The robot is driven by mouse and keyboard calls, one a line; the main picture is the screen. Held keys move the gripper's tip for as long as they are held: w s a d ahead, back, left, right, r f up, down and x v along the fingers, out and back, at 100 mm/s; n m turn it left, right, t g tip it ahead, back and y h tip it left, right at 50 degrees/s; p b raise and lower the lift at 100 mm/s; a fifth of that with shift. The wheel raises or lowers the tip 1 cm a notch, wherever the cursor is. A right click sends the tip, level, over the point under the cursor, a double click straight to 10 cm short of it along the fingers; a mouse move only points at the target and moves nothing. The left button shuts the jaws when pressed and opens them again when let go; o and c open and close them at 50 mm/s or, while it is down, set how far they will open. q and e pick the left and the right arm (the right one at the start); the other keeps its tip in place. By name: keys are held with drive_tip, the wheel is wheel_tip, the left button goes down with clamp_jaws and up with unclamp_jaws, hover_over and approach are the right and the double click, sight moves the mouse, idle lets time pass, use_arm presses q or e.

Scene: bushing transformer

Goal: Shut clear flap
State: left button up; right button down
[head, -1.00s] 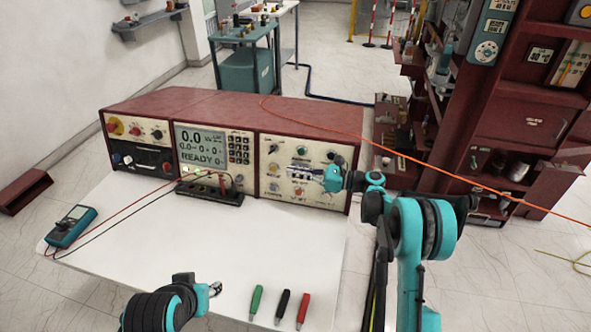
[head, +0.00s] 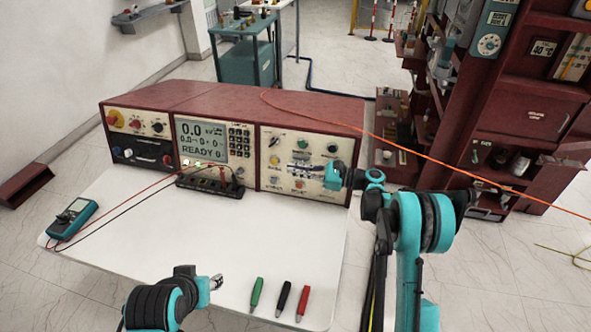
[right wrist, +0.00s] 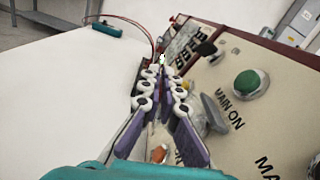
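The right control panel (head: 275,143) on the red test console has several knobs and buttons. My right gripper (head: 300,169) is in front of the middle of this panel and hides part of it. In the right wrist view its fingers (right wrist: 160,72) come together at the tips, with nothing seen between them. A pale, see-through piece (right wrist: 213,112), perhaps the clear flap, stands out from the panel just right of the fingers. Its angle and any contact are unclear. My left gripper (head: 216,282) is low over the white table, too small to read.
A green button (right wrist: 247,82) marked MAIN ON is beside the pale piece. A black terminal block (head: 210,183) with leads and a teal meter (head: 72,219) are on the table (head: 180,235). Green, black and red probes (head: 283,299) lie at the front. An orange cable (head: 430,157) crosses at right.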

drive_tip(key=c, duration=1.8)
unclamp_jaws()
drive_tip(key=shift+o, duration=0.2)
drive_tip(key=v, duration=1.2)
drive_tip(key=s+a+r+n+h, duration=0.5)
drive_tip(key=s+a+n+h, duration=0.25)
drive_tip(key=s, duration=0.35)
drive_tip(key=s+d+f+n+h, duration=0.1)
drive_tip(key=s+d+n+h, duration=0.2)
drive_tip(key=s, duration=0.4)
drive_tip(key=s+d+f+n+t+h, duration=0.1)
drive_tip(key=s+d+n+h, duration=0.2)
drive_tip(key=s+n, duration=0.2)
drive_tip(key=s+d+f+n+h, duration=0.2)
drive_tip(key=s+n+h, duration=0.1)
drive_tip(key=s, duration=0.7)
drive_tip(key=shift+d+n+t+h, duration=0.3)
drive_tip(key=shift+d+n+h, duration=0.1)
drive_tip(key=shift+n, duration=0.15)
